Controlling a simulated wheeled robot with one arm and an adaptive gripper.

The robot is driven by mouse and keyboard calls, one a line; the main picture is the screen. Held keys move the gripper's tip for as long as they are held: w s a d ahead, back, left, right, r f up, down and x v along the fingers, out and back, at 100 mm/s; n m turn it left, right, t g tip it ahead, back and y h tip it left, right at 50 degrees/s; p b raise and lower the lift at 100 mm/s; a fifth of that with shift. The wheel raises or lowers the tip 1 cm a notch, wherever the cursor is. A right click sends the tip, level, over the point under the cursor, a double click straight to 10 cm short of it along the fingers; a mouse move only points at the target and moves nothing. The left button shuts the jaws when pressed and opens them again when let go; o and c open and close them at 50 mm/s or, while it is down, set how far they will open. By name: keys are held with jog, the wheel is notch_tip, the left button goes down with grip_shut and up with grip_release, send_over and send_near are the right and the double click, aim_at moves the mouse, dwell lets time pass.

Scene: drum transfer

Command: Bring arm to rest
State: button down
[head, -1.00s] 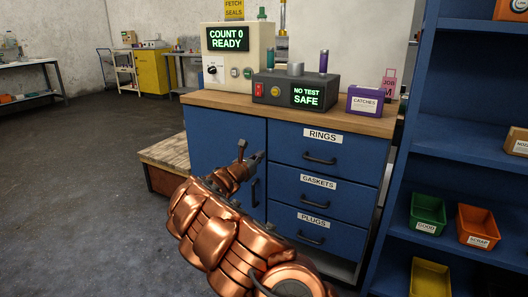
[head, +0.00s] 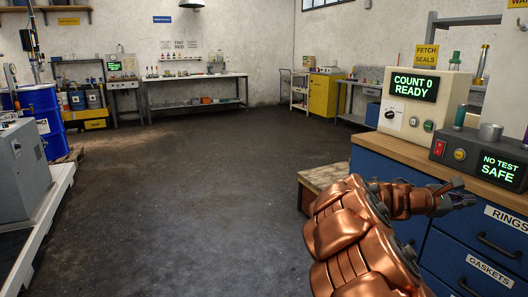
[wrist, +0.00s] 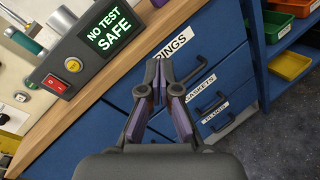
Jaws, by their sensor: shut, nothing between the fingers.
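My copper-coloured arm reaches in from the bottom right of the head view. My gripper (head: 462,203) is in front of the blue cabinet (head: 446,247), close to the worktop edge. In the wrist view my gripper (wrist: 156,88) has its fingertips together with nothing between them. Behind it is the drawer front labelled RINGS (wrist: 205,45). Whether the fingers touch the cabinet is hard to tell, but they look apart from it.
On the worktop stand the COUNT 0 READY box (head: 425,100) and the NO TEST SAFE box (head: 478,158). A low wooden platform (head: 316,178) adjoins the cabinet. A blue drum (head: 40,118) stands at the left. The middle floor (head: 205,190) is clear.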

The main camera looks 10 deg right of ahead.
jog(key=s+a+r+m+g+y+p, duration=0.2)
jog(key=s+a+r+m+y+p, duration=0.35)
jog(key=s+a+m+p, duration=0.55)
jog(key=s+a+y+p, duration=0.3)
jog(key=s+a, duration=0.3)
jog(key=a, duration=0.4)
jog(key=s+a+t+y+p, duration=0.1)
jog(key=s+a+y+p, duration=0.2)
jog(key=s+a, duration=0.3)
jog(key=s+a+y+p, duration=0.3)
jog(key=s+a+y, duration=0.2)
jog(key=a, duration=1.1)
jog(key=shift+s+a+r, duration=0.15)
jog(key=shift+s+a, duration=0.1)
jog(key=shift+s, duration=0.25)
jog(key=c, duration=1.9)
grip_release()
jog(key=shift+y, duration=0.25)
